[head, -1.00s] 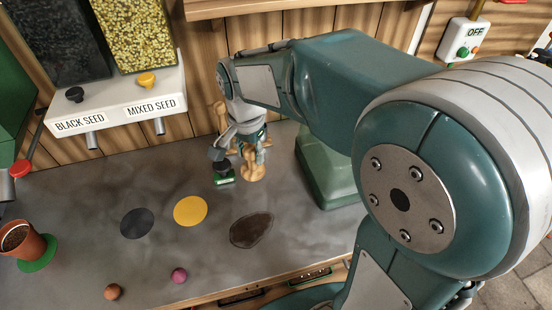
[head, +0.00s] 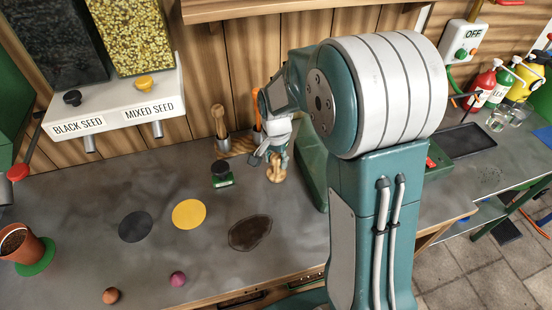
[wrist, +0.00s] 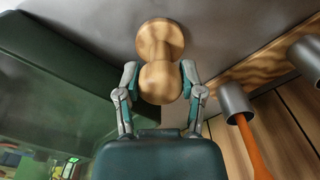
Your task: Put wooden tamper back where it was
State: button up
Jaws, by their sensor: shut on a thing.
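My gripper (head: 274,152) is shut on the wooden tamper (head: 276,172) and holds it over the back of the bench. In the wrist view the tamper (wrist: 160,45) shows a round wide end and a knob between my two fingers (wrist: 160,82). The wooden rack (head: 240,146) with metal cups is fixed near the back wall, just left of my gripper. One tool with a wooden handle (head: 219,120) stands in it, and an orange handle (head: 257,116) shows beside it. Whether the tamper touches the bench cannot be told.
A small green block with a black knob (head: 222,176) stands in front of the rack. A large green body (head: 312,165) is close right of my gripper. Yellow and black discs (head: 189,213), a brown patch (head: 250,233) and two balls lie forward on the otherwise clear bench.

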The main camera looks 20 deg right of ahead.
jog(key=shift+f, duration=0.1)
jog(key=o, duration=1)
notch_tip(320, 180, up, 12)
jog(key=shift+s+r+n+t, duration=1)
jog(key=shift+s+n, duration=0.5)
jog(key=shift+s, duration=1.95)
jog(key=shift+s+r+n+t, duration=1)
jog(key=shift+s+n, duration=0.5)
jog(key=shift+s, duration=1.95)
jog(key=shift+s+r+n+t, duration=0.8)
jog(key=shift+s+r+n, duration=0.55)
jog(key=shift+s, duration=2.1)
jog(key=shift+f, duration=0.2)
